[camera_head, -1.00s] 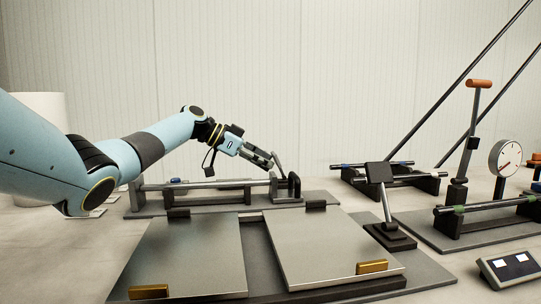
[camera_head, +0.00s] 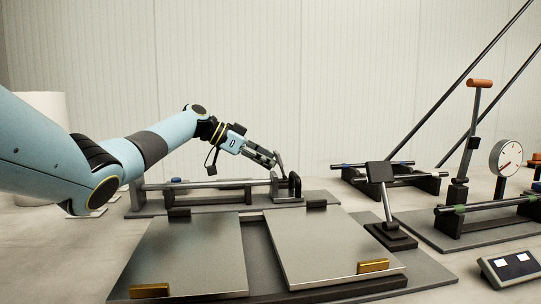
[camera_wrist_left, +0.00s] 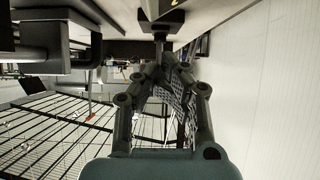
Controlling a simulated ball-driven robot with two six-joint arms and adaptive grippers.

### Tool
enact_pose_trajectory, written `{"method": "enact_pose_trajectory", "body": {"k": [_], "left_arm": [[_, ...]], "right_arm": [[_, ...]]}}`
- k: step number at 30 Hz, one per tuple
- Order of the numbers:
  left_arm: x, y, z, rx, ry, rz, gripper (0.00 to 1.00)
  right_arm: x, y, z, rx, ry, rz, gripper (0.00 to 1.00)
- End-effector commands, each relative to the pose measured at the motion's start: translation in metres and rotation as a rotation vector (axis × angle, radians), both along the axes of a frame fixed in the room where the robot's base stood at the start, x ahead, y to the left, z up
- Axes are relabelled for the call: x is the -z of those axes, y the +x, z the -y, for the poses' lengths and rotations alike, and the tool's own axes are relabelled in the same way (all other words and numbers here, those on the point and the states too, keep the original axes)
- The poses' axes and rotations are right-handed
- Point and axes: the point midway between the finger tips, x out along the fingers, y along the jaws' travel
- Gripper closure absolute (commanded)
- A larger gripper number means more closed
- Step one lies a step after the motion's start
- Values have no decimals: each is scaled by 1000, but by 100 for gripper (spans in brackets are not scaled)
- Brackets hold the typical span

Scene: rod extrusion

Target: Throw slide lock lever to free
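The slide lock lever (camera_head: 281,163) is a short grey bar rising from the right end of the slide fixture (camera_head: 215,200) at the back. It leans slightly to the left. My left gripper (camera_head: 272,161) reaches it from the left, with its fingertips at the lever's upper part. In the left wrist view, the fingers (camera_wrist_left: 161,66) converge on a thin dark stem and look closed around it. The lever's exact contact is partly hidden by the fingers. My right gripper is not in view.
Two grey plates with brass blocks (camera_head: 373,266) lie in front. A black-headed post (camera_head: 380,173) stands right of them. Farther right are a rod fixture (camera_head: 490,208), an orange-handled lever (camera_head: 479,84), a dial gauge (camera_head: 506,157) and a small panel (camera_head: 510,267).

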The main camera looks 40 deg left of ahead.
Motion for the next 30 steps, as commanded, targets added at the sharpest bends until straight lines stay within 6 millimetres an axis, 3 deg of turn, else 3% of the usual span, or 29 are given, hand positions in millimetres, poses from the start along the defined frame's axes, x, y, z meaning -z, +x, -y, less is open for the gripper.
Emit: {"method": "enact_pose_trajectory", "body": {"k": [30], "left_arm": [[-7,27,22,1,-1,-1,100]], "right_arm": [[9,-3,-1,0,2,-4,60]]}}
